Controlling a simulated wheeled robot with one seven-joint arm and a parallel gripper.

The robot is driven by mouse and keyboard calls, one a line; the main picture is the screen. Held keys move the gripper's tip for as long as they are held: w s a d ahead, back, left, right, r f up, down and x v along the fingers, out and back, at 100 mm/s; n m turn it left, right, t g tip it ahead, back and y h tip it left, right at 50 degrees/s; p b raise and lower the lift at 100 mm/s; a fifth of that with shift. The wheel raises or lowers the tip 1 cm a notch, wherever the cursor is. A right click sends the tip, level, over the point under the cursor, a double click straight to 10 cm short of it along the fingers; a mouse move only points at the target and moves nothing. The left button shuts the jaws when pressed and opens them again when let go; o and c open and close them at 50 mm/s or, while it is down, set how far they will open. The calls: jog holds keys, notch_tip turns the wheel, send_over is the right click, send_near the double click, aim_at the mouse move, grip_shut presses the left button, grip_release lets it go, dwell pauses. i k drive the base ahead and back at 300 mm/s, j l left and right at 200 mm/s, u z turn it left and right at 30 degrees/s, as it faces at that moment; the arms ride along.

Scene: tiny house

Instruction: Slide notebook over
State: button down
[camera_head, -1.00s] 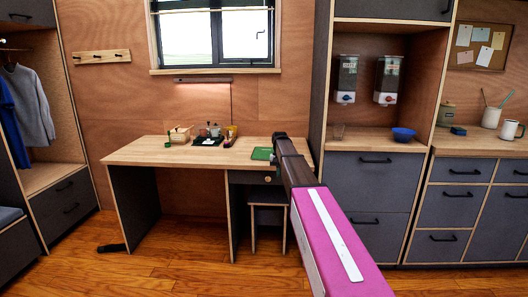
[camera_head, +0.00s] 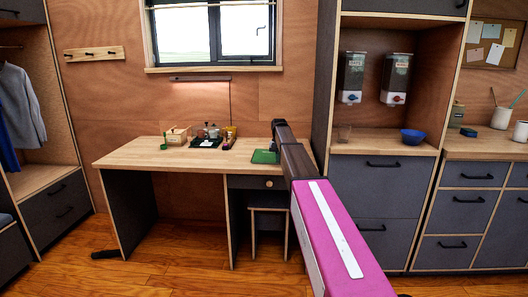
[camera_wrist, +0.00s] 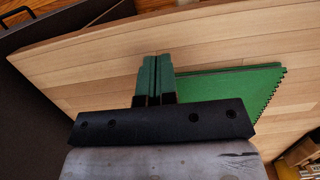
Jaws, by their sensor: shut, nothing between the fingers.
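The notebook is a flat green item (camera_head: 264,157) lying on the wooden desk (camera_head: 180,156), near its right end. My arm covers part of its right side in the head view. The wrist view shows the green notebook (camera_wrist: 240,88) with a notched edge, to the right of my fingers. My gripper (camera_wrist: 153,62) is shut and empty, its two fingertips together over the desk surface next to the notebook's left side. I cannot tell whether they touch it. In the head view my gripper (camera_head: 279,124) shows only as a dark end by the desk's right end.
A wooden box (camera_head: 178,135) and a dark tray (camera_head: 206,143) with small containers stand at the back of the desk. A tall cabinet (camera_head: 380,190) rises just right of the desk. A stool (camera_head: 268,210) sits under the desk. The desk's left half is mostly clear.

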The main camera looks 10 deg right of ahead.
aim_at(261, 156)
jog(key=i, duration=1.2)
